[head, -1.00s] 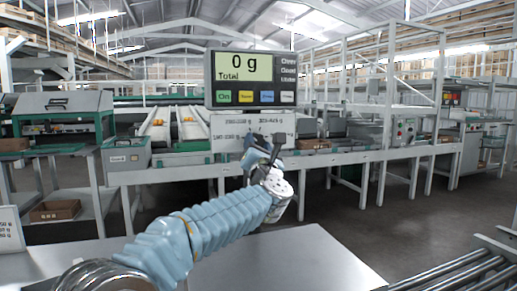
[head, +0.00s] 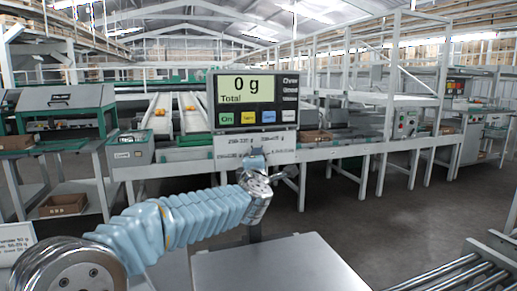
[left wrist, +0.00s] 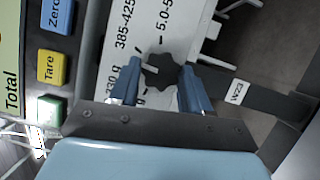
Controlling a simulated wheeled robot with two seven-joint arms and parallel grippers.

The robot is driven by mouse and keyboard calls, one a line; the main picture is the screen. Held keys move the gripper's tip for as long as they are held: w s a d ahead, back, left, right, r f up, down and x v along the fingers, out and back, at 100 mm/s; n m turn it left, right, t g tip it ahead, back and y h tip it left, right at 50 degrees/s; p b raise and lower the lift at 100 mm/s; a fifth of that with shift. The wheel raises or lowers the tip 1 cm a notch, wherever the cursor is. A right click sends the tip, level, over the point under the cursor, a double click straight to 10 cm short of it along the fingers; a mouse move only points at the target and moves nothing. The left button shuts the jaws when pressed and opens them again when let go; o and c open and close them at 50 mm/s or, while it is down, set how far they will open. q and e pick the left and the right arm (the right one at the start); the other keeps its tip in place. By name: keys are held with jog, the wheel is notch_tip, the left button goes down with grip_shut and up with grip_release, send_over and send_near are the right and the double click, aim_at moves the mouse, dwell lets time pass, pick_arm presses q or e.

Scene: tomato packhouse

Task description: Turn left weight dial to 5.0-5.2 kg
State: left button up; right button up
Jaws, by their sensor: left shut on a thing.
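The left weight dial (left wrist: 160,71) is a black lobed knob on the white label panel (left wrist: 205,30). Its pale pointer mark points left in the left wrist view. The printed "5.0-5..." text lies above the knob there, partly cut off; "385-425" is at upper left. My left gripper (left wrist: 157,85) has one blue finger on each side of the knob and is shut on it. In the head view my left gripper (head: 257,162) is at the lower edge of the panel (head: 228,148) and hides the dial. My right gripper is not in view.
The scale display (head: 252,100) above the panel reads 0 g Total, with coloured buttons below. The bare metal platform (head: 275,268) is in front. A roller conveyor (head: 460,272) is at lower right. A small sign (head: 15,245) stands at lower left.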

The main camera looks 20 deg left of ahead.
pick_arm(q)
jog(key=m+g, duration=0.1)
jog(key=m, duration=0.2)
jog(key=m+g+y+p, duration=0.1)
jog(key=m+g, duration=0.1)
jog(key=m, duration=0.2)
jog(key=m+g, duration=0.2)
jog(key=m, duration=0.2)
jog(key=shift+w+d+r+y+p, duration=0.15)
jog(key=shift+d+r+y+p, duration=0.1)
jog(key=shift+r+y+p, duration=0.1)
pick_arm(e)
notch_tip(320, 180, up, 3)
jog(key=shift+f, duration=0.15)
pick_arm(q)
jog(key=o, duration=1.1)
jog(key=shift+c, duration=0.2)
jog(key=v, duration=1.3)
jog(key=shift+s+d+r, duration=0.2)
jog(key=shift+s+r, duration=0.05)
jog(key=shift+r, duration=0.05)
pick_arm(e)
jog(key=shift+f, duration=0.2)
